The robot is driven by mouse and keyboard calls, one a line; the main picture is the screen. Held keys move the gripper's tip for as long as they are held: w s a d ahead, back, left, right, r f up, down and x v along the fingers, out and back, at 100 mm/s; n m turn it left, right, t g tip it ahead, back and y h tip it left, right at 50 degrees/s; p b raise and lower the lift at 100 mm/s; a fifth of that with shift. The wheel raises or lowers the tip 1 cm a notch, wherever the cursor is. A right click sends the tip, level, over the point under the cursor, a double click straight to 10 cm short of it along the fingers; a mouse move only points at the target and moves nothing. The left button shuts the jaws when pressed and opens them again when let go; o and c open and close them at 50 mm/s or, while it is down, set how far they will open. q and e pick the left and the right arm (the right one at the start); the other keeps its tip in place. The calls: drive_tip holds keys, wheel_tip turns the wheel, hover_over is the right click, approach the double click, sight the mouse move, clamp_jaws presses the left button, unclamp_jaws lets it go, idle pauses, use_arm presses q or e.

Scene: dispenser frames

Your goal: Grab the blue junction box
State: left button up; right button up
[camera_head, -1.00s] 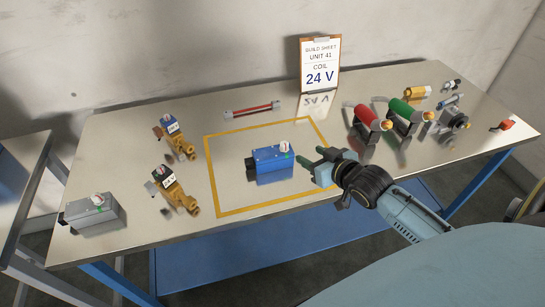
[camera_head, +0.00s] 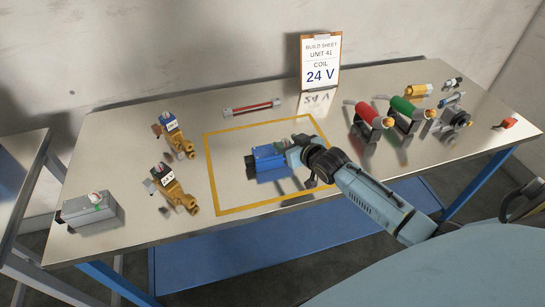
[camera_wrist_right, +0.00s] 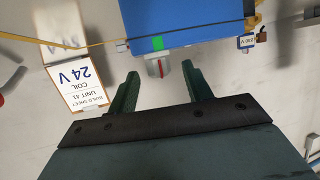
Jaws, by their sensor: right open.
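The blue junction box (camera_head: 265,163) lies on the metal table inside the yellow outline, with a black end on its left. In the right wrist view the blue box (camera_wrist_right: 185,25) fills the top, with a green mark and a white-and-red knob on its near side. My right gripper (camera_head: 292,152) is at the right side of the box and hides part of it in the head view. In the wrist view its two dark green fingers (camera_wrist_right: 160,88) are apart, with the knob just beyond and between their tips. Nothing is held. My left gripper is not in view.
A grey box (camera_head: 90,212) and two brass valves (camera_head: 178,140) (camera_head: 174,190) stand left. A red-and-grey rod (camera_head: 251,107) and a sign reading 24 V (camera_head: 320,62) are behind. Red (camera_head: 369,115) and green (camera_head: 408,107) cylinders stand right. The yellow outline (camera_head: 212,180) is otherwise clear.

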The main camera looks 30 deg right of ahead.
drive_tip(key=shift+w+f, duration=0.15)
drive_tip(key=shift+w, duration=0.15)
clamp_jaws()
idle(0.4)
